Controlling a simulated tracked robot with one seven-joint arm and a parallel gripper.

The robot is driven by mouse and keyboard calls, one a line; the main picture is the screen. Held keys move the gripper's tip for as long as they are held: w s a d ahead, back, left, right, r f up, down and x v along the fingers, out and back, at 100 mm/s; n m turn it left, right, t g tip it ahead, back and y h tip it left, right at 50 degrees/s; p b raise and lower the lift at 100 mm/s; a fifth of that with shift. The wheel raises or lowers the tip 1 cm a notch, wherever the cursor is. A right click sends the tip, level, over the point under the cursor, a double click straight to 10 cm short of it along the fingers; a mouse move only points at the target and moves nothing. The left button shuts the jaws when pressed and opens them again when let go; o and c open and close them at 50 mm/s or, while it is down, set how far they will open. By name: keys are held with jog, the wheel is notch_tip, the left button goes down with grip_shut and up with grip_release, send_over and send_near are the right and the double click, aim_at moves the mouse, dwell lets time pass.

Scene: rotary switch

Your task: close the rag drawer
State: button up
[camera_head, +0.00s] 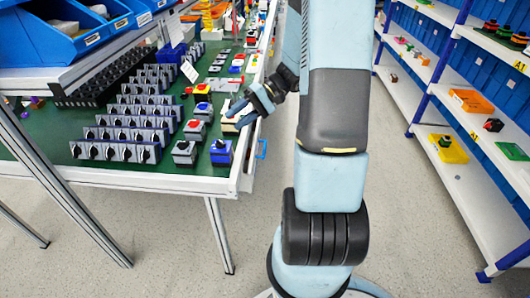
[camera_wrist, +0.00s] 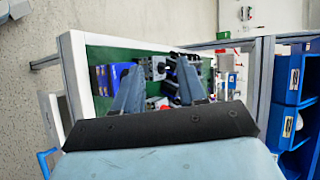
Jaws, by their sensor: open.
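The drawer (camera_wrist: 50,112) shows in the wrist view as a white panel beyond the table's left edge, standing out a little from under the tabletop. Its blue handle (camera_wrist: 43,160) is at the lower left. In the head view the blue handle (camera_head: 262,148) shows beside the table's right edge, partly behind my arm; the drawer's inside is hidden, and I cannot see rags. My gripper (camera_head: 242,112) is over the table's right edge, above and beyond the handle. In the wrist view my gripper (camera_wrist: 158,86) has its two fingers apart, with nothing clearly held between them.
The green-topped table (camera_head: 50,130) holds rows of rotary switches (camera_head: 125,130) and coloured button boxes (camera_head: 203,92) close to my gripper. Blue bins (camera_head: 40,45) stand on a raised shelf at left. White shelves (camera_head: 470,190) stand at right. Floor between is clear.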

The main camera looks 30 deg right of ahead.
jog(key=w+d+f+m+t+y, duration=0.1)
jog(key=w+d+f+m+t, duration=0.2)
jog(key=d+f+t, duration=0.4)
jog(key=w+d+f+m+t+y, duration=0.1)
jog(key=w+d+f+m+t, duration=0.3)
jog(key=f, duration=0.6)
jog(key=s+d+f+m+t+h, duration=0.35)
jog(key=d+f+h, duration=0.2)
jog(key=f, duration=0.35)
jog(key=s+d+f+m+t+h, duration=0.2)
jog(key=d+f+m+t+h, duration=0.3)
jog(key=f, duration=0.4)
jog(key=f+x, duration=0.1)
jog(key=x, duration=1.3)
jog(key=shift+a+h, duration=0.3)
jog(key=shift+h, duration=0.15)
jog(key=shift+c, duration=0.4)
jog(key=shift+s, duration=0.1)
grip_shut()
